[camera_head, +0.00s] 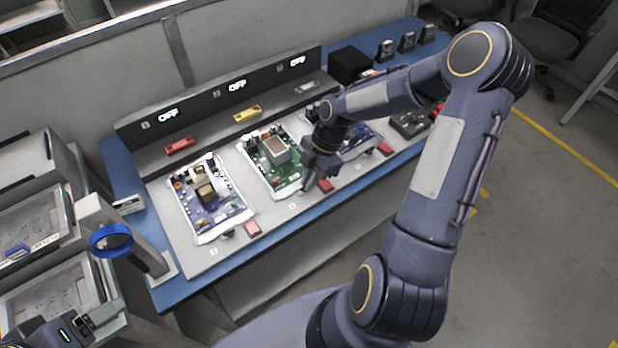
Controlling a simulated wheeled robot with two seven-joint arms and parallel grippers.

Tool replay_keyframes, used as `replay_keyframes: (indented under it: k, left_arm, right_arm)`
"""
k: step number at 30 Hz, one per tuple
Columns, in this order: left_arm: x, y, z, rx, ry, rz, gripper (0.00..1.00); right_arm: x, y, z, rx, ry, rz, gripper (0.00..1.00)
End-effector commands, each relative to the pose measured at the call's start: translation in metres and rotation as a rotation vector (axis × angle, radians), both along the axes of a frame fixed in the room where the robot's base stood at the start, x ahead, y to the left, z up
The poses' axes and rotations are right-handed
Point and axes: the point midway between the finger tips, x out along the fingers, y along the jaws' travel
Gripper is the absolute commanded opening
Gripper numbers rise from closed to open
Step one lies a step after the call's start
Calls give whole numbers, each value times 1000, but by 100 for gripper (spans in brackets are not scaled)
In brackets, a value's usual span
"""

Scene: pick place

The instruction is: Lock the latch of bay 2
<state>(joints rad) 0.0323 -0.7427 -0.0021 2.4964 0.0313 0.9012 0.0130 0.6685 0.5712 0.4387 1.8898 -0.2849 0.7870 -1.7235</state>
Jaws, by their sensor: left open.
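Bay 2 is the middle of three bays, holding a green circuit board (262,170) with a grey block on it. A red latch handle (325,186) sits at its front right corner, by the bay's number mark. My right gripper (312,182) points down at the right side of this board, just left of the red handle. Whether it touches the handle, and whether its jaws are open, I cannot tell. My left gripper (84,324) is open, low at the picture's left edge, far from the bays.
Bay 1 has a blue board (208,198) and red handle (252,228); bay 3's board (358,138) is partly hidden by my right arm. Displays above read OFF. Red (180,146), yellow (248,113) and white (307,87) pieces lie behind. A blue ring (111,241) stands left.

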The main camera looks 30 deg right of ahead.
Motion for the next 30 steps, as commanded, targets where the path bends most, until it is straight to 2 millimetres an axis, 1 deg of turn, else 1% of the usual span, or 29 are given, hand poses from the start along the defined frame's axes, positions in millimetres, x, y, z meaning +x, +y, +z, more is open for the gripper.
replay_keyframes:
  k: [8,14,20,30]
  left_arm:
    - [0,0,0,0,0,0,70]
    - [0,0,-4,0,0,0,70]
    - [0,0,-12,0,0,0,70]
    - [0,0,-33,0,0,0,70]
  right_arm:
    - [0,0,0,0,0,-3,0]
    - [-1,0,-1,0,-1,-43,0]
    - [-2,0,-2,-1,-1,-155,0]
    - [-5,1,-3,-2,-3,-460,0]
